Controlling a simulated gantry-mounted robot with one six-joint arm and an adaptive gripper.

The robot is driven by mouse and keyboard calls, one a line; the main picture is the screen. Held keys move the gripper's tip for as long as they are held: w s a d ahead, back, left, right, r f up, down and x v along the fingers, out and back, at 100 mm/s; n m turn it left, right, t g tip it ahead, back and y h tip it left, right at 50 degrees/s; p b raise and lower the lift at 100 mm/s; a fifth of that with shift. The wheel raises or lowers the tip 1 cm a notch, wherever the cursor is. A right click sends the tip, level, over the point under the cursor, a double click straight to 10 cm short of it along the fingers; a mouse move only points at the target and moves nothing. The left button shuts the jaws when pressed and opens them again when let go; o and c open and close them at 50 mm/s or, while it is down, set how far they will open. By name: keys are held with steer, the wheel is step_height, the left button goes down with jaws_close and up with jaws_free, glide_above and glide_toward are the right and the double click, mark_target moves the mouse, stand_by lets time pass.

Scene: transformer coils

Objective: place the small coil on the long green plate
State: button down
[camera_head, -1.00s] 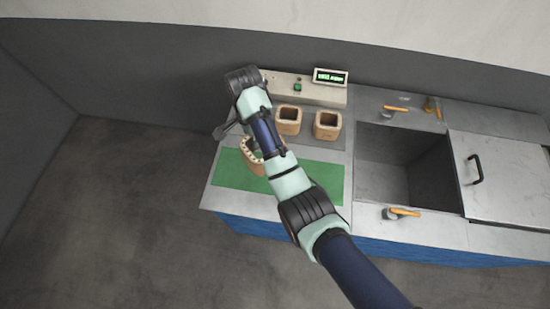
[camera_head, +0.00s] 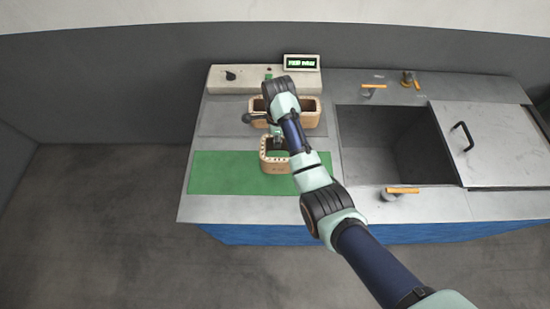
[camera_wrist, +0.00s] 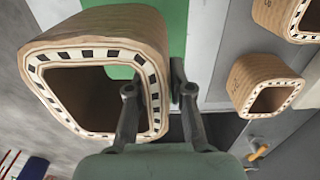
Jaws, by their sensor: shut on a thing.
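The small coil (camera_head: 273,167), a tan squarish ring with dark slots round its rim, is over the middle of the long green plate (camera_head: 225,175). My arm hides part of it. My gripper (camera_head: 279,140) is shut on one wall of the coil. In the wrist view the coil (camera_wrist: 98,32) fills the left side, and my gripper (camera_wrist: 155,92) has one finger inside its opening and one outside. Green plate (camera_wrist: 170,25) shows beyond it. I cannot tell whether the coil touches the plate.
Two other coils stand behind on the grey mat (camera_head: 222,118), one at the left (camera_head: 256,117) and one at the right (camera_head: 313,113). A control box (camera_head: 225,78) with a lit display stands at the back. An open bin (camera_head: 385,145) lies right. The plate's left part is clear.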

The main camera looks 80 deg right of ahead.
step_height(320, 180, down, 10)
steer(key=shift+f+b, duration=0.15)
steer(key=shift+b, duration=0.85)
steer(key=shift+w, duration=0.1)
steer(key=c, duration=1.1)
jaws_free()
steer(key=shift+o, duration=0.2)
step_height(320, 180, up, 12)
steer(key=p, duration=0.2)
steer(key=shift+d+p, duration=0.1)
steer(key=shift+p, duration=0.25)
